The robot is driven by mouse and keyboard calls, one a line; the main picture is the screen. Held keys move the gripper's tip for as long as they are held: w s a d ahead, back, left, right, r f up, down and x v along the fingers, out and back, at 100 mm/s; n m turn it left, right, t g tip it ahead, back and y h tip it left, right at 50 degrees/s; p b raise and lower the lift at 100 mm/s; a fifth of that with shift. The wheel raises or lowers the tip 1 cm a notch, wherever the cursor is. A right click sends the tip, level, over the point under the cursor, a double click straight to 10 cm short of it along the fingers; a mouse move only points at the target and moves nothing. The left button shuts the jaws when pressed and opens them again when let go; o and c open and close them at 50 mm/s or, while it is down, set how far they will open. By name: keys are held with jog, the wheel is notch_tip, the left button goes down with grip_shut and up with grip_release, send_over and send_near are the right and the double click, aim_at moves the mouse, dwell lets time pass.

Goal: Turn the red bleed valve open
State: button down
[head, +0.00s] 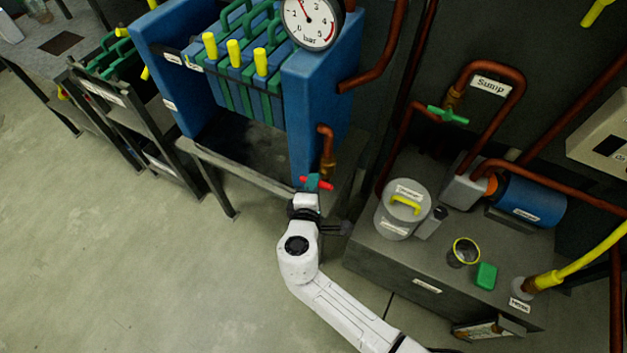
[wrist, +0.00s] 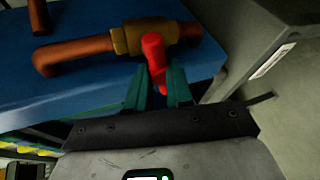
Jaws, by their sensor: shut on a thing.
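The red bleed valve handle (wrist: 153,48) shows in the wrist view, mounted on a brass valve body (wrist: 128,40) in a copper pipe (wrist: 75,54). My gripper (wrist: 162,82) is shut on the red handle, with its teal fingers on either side of the handle's lower part. In the head view the red handle (head: 328,184) sticks out on both sides of my gripper (head: 313,182), below the copper elbow at the blue press end. The fingers cover part of the handle in both views.
A blue press frame (head: 312,110) with a pressure gauge (head: 309,20) stands behind the valve. A grey cabinet (head: 400,262) carrying a lidded canister (head: 403,210), a green block (head: 486,276) and a blue motor (head: 530,200) stands to the right. Open floor (head: 130,270) lies to the left.

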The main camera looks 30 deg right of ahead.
jog(key=shift+w+a+f+n+g+h+p, duration=0.1)
jog(key=shift+n+g+h+p, duration=0.7)
jog(key=shift+n+g, duration=0.6)
jog(key=shift+f+n+g+h+p, duration=0.1)
jog(key=shift+n+g+h+p, duration=0.65)
jog(key=shift+n, duration=1.05)
jog(key=shift+w+a+f+n+g+h+p, duration=0.1)
jog(key=shift+n+g+h+p, duration=0.7)
jog(key=shift+n+g, duration=0.65)
jog(key=shift+n, duration=0.25)
jog(key=c, duration=1)
grip_release()
jog(key=shift+r, duration=0.1)
jog(key=shift+a, duration=0.1)
jog(key=v, duration=1)
jog(key=shift+s+a+r, duration=0.15)
jog(key=shift+s, duration=0.1)
